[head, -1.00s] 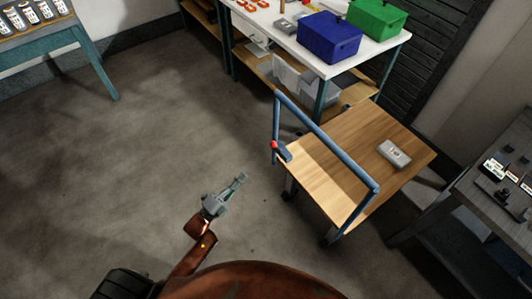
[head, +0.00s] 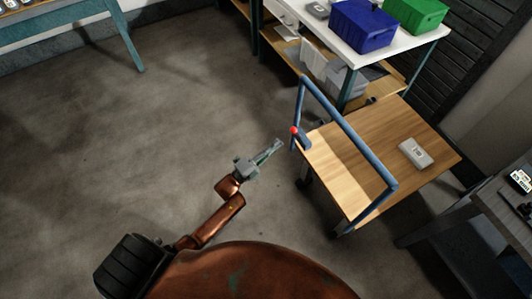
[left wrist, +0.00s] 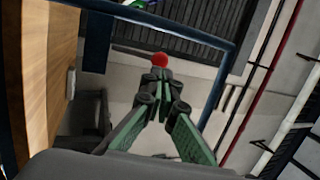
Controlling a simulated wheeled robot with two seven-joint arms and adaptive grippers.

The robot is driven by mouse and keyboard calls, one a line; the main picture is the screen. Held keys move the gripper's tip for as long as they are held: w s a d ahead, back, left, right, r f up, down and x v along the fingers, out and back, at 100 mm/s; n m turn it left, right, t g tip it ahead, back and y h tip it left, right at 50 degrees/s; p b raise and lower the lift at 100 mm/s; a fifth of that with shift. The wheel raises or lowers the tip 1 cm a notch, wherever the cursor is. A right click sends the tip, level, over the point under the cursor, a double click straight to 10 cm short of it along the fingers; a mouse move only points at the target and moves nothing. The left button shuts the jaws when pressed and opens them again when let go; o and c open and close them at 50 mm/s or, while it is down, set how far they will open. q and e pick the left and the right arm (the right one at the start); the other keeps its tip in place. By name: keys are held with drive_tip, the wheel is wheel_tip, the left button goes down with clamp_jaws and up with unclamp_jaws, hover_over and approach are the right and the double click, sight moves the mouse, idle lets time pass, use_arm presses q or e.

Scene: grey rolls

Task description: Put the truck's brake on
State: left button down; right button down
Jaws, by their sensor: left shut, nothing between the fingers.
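The truck (head: 350,165) is a flat wooden cart with a blue tube handle (head: 345,127) at its near left side. A brake lever with a red knob (head: 293,130) sits at the left corner of the handle. The red knob (left wrist: 160,60) also shows in the left wrist view, just beyond the fingertips. My left gripper (head: 277,145) is shut and empty, a little left of and below the knob in the head view; its fingertips (left wrist: 160,78) point at the knob in the left wrist view. I cannot tell if they touch. My right gripper is not in view.
A grey box (head: 416,153) lies on the truck's deck. A white-topped bench (head: 400,42) with a blue bin (head: 362,25) and a green bin (head: 415,14) stands behind. A dark table (head: 500,200) is at the right. The floor at left is clear.

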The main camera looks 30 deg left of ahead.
sight(297, 133)
use_arm(q)
drive_tip(key=shift+x, duration=2.45)
